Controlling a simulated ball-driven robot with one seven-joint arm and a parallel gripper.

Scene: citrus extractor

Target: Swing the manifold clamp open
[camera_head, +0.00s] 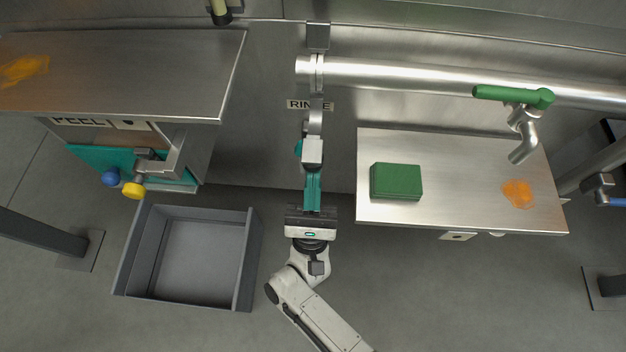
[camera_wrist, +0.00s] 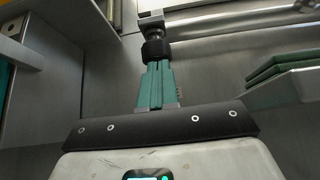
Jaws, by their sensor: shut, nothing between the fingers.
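My gripper (camera_head: 313,176) is shut, with nothing between its teal fingers, and points toward the back wall. It also shows in the wrist view (camera_wrist: 157,66). Just beyond its tips is a pale block (camera_head: 312,150); the wrist view shows a dark round knob-like part (camera_wrist: 156,48) there. I cannot tell whether the fingertips touch it. What looks like the manifold clamp, a metal band (camera_head: 319,70), is around the left end of a thick steel pipe (camera_head: 430,77). A metal link (camera_head: 315,120) hangs below it, and my fingers partly hide what lies lower.
A steel counter (camera_head: 450,207) at right carries a green block (camera_head: 396,181) and orange pulp (camera_head: 518,193), below a green-handled tap (camera_head: 514,96). At left are a steel bench (camera_head: 150,75), valves with blue and yellow knobs (camera_head: 134,190), and a grey bin (camera_head: 190,299).

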